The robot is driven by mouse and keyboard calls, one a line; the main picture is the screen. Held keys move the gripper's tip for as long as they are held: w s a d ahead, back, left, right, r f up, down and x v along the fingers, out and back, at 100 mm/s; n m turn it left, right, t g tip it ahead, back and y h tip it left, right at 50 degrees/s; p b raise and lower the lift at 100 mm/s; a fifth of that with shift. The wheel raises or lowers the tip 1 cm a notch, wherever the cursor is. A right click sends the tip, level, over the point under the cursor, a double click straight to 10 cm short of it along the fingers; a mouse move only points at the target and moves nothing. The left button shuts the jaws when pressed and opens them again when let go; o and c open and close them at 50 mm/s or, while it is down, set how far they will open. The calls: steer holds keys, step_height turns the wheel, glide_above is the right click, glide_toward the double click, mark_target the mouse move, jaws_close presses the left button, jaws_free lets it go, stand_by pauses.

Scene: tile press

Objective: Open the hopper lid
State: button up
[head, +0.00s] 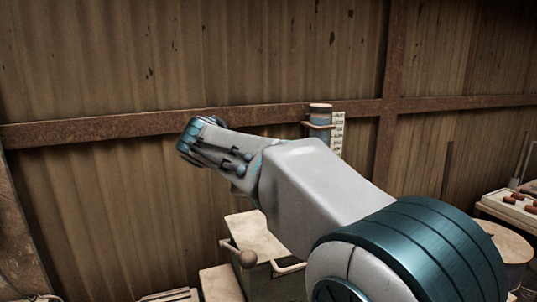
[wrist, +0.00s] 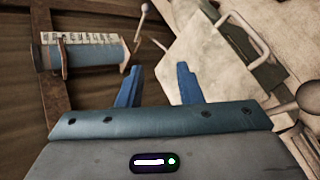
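A pale flat panel that looks like the hopper lid (head: 262,236) lies on top of a dark green box, low in the middle of the head view. It also shows at upper right in the wrist view (wrist: 208,52). It looks shut, though my arm hides part of it in the head view. A pale bar handle (wrist: 246,34) stands along its side. My gripper (wrist: 159,68) is open, its two blue fingers apart with nothing between them. It is apart from the handle. In the head view its fingers are not visible at the end of my arm.
A blue cylinder with a white scale (head: 320,116) is mounted on the corrugated wall; it also shows at left in the wrist view (wrist: 88,54). A round knob (head: 247,259) sticks out in front of the box. A tray with brown pieces (head: 513,207) stands far right.

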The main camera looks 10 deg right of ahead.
steer(key=w+a+r+n+t+h+b, duration=0.1)
steer(key=w+a+r+n+t+h, duration=0.1)
steer(key=w+a+r+h, duration=0.45)
steer(key=w+d+f+y+p, duration=0.2)
steer(key=w+d, duration=0.4)
steer(key=d, duration=0.2)
steer(key=shift+d+f, duration=0.15)
jaws_close()
steer(key=c, duration=0.7)
jaws_free()
jaws_free()
